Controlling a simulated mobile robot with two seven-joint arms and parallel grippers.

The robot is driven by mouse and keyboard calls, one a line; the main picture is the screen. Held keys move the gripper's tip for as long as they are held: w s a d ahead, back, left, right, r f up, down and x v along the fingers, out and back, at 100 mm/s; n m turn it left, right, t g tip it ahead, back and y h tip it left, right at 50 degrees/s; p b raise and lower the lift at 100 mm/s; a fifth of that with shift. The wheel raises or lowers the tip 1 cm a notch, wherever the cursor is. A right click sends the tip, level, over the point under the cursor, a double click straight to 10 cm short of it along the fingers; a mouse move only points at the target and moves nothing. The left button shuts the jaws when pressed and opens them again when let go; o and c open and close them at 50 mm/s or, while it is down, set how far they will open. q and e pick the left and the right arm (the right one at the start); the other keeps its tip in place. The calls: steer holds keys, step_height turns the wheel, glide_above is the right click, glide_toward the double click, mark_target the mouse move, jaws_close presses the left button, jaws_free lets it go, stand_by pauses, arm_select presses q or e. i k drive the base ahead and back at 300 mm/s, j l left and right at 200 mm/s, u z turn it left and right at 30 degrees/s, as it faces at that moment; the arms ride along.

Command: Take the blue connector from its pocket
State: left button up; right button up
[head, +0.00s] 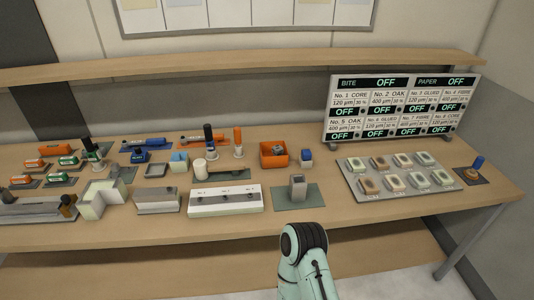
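Several blue things are on the table, and I cannot tell for sure which is the connector. A small blue block with a pale lower part (307,156) stands right of an orange bin (273,155). A light-blue piece (180,158) sits in a pale holder left of the middle. A blue upright piece (479,162) stands on a dark mat at the far right. Longer blue pieces (148,143) lie at the back left. No pocket is clear at this size. A mint arm link of mine with a black joint shows at the bottom; neither gripper's fingers are in view.
A grey tray (361,193) with several pads lies at the right, before a display board (395,108). A white block with knobs (225,201) and a grey upright block (298,187) on a green mat stand near the front edge. A shelf (250,66) runs behind.

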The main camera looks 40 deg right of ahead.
mark_target(306, 155)
steer(key=z, duration=1.5)
